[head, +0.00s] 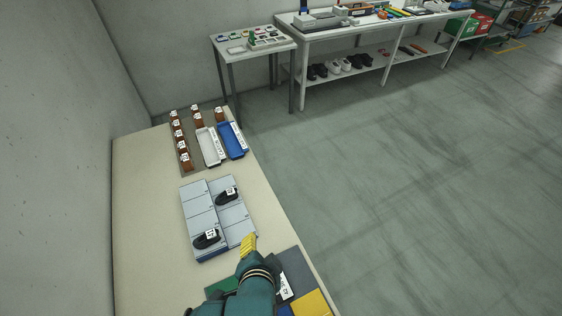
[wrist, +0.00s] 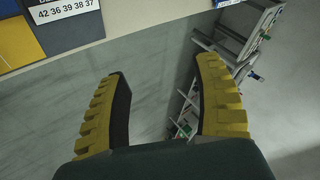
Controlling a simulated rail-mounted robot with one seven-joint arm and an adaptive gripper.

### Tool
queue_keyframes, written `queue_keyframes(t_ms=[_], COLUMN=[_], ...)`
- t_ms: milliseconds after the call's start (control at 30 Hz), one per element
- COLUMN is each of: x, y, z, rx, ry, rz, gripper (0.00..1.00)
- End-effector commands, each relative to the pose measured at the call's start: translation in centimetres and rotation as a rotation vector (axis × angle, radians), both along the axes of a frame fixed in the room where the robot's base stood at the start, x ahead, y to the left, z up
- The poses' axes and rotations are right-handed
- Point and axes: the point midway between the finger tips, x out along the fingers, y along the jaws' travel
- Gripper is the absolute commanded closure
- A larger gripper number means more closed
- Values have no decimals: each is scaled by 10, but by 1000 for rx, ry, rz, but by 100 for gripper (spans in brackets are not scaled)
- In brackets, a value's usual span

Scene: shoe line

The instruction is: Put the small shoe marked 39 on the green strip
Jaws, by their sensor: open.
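Two small black shoes with white tags lie on the light grey panelled tray in the head view, one at the upper right (head: 222,199) and one at the lower left (head: 203,243). The tags are too small to read, so I cannot tell which shoe is 39. The green strip (head: 222,284) shows at the near end of the table, partly hidden by my arm. My gripper (head: 248,238) is beside the tray's lower right corner. In the wrist view its yellow fingers (wrist: 160,75) are apart with nothing between them, over the floor.
A board with dark grey, blue and yellow (head: 310,303) areas lies at the near end; its label (wrist: 62,10) reads 42 36 39 38 37. Several brown tagged items (head: 186,163), a white tray (head: 208,150) and a blue tray (head: 232,145) stand at the far end.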

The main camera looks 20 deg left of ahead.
Motion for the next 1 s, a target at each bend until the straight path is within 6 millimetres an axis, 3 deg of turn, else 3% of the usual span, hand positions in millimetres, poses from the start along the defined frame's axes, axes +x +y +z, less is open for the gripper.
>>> queue_keyframes(t_ms=[33, 100, 167, 200, 300, 400, 533, 867, 1000], x=[30, 59, 72, 75, 66, 44, 26, 25, 25], y=[-20, -51, -82, -104, -156, -192, -211, -212, -212], z=[50, 117, 176, 216, 301, 361, 394, 397, 438], rx=[-4, -56, -130, -193, -380, -551, -669, -681, -679], ry=[-171, -408, -604, -732, -1003, -1182, -1279, -1286, -1285], rz=[1, 7, -5, -22, -79, -141, -181, -183, -182], gripper=[34, 34, 34, 34, 34, 34, 34, 34, 34])
